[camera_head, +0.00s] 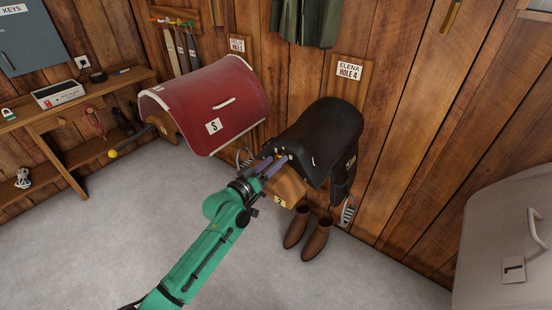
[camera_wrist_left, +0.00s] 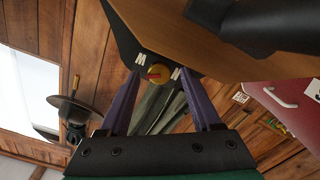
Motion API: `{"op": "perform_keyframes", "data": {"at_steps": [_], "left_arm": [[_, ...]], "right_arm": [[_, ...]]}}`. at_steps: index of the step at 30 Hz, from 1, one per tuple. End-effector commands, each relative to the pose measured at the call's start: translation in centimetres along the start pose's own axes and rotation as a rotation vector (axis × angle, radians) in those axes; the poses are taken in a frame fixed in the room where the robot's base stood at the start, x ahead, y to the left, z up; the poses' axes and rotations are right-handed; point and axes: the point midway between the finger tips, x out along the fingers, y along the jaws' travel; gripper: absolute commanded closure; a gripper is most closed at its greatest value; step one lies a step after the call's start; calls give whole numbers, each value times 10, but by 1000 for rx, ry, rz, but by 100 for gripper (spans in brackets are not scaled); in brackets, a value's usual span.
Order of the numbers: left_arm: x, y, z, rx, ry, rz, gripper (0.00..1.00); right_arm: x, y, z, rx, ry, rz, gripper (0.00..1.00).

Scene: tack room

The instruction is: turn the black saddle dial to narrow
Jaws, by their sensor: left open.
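The black saddle (camera_head: 322,128) sits on a wooden rack on the wall in the head view. In the left wrist view the round yellowish dial (camera_wrist_left: 160,74), with a red mark, shows on a dark plate (camera_wrist_left: 128,42) with pale letters beside it. One letter looks like M; the other is partly hidden by a finger and hard to read. My left gripper (camera_head: 276,165) is at the near end of the black saddle; its purple fingers are open, one on each side of the dial in the left wrist view (camera_wrist_left: 158,78). Contact cannot be told. My right gripper is not in view.
A red saddle (camera_head: 212,100) on its rack is just left of the black one. Brown boots (camera_head: 307,235) stand on the floor below. A grey chest (camera_head: 505,240) is at the right, a wooden bench (camera_head: 85,95) at the left. The grey floor is mostly clear.

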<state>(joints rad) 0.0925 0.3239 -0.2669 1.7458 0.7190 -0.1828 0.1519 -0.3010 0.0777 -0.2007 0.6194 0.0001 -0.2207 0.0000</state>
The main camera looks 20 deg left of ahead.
Motion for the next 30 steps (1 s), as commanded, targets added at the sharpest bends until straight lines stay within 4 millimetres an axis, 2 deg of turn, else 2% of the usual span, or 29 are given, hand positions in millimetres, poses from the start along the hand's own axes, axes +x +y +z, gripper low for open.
{"op": "perform_keyframes", "data": {"at_steps": [3, 11, 14, 16, 17, 30], "left_arm": [[13, 0, 0, 0, 1, 0, 35], [15, 0, 0, 0, -1, 0, 35], [15, 0, 0, 0, 0, 0, 70], [15, 0, 0, 0, 0, 0, 96], [15, 0, 0, 0, 0, 0, 100], [15, 0, 0, -68, -1, -1, 100]], "right_arm": [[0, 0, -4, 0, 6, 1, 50], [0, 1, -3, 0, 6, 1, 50], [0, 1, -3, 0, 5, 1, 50], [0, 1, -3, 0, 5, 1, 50], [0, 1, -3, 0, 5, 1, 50], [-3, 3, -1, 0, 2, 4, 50]]}}
